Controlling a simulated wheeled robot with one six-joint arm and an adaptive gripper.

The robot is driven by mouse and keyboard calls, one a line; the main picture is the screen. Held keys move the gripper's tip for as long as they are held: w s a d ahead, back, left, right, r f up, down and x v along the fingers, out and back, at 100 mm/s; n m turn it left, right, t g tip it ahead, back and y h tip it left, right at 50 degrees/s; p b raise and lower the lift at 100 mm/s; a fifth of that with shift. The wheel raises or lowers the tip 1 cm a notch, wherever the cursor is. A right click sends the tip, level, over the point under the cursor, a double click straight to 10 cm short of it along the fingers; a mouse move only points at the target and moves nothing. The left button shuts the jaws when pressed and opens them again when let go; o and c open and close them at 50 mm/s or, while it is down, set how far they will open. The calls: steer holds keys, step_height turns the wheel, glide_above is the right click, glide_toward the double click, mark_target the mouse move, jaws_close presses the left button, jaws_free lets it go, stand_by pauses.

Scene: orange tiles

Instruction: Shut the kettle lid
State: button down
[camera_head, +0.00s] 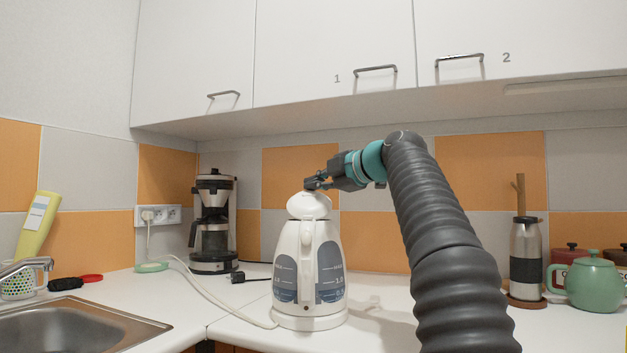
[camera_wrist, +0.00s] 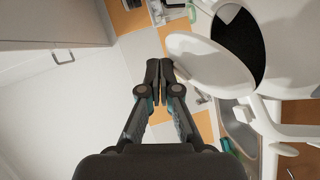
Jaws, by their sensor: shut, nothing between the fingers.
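A white kettle (camera_head: 307,262) with blue-grey water windows stands upright on the counter in the head view. Its white lid (camera_head: 309,205) is tilted up above the body, so it is open. In the wrist view the lid (camera_wrist: 208,62) stands raised beside the dark kettle opening (camera_wrist: 238,42), and the white kettle body (camera_wrist: 295,70) shows at the right. My gripper (camera_head: 311,185) is shut and empty, just above and behind the raised lid in the head view. In the wrist view the closed fingertips (camera_wrist: 160,68) are close to the lid's edge; I cannot tell whether they touch it.
A coffee maker (camera_head: 213,225) stands behind left, with a sink (camera_head: 80,325) at front left. A steel grinder (camera_head: 525,258) and green teapot (camera_head: 590,283) stand at right. White cabinets (camera_head: 330,50) hang overhead. The counter just right of the kettle is clear.

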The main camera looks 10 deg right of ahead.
mark_target(316, 193)
steer(key=shift+w+d+f, duration=0.25)
steer(key=shift+w+f, duration=0.15)
steer(key=shift+w, duration=0.1)
steer(key=shift+w+d+f, duration=0.25)
steer(key=shift+w+f, duration=0.1)
steer(key=shift+w, duration=0.15)
steer(key=shift+w+f, duration=0.3)
steer(key=shift+f, duration=0.05)
steer(key=shift+w+f, duration=0.2)
steer(key=shift+w+f+m+g+p, duration=0.15)
steer(key=shift+f+m+g+p, duration=0.1)
steer(key=shift+m+g+p, duration=0.2)
stand_by(2.2)
steer(key=shift+d, duration=0.1)
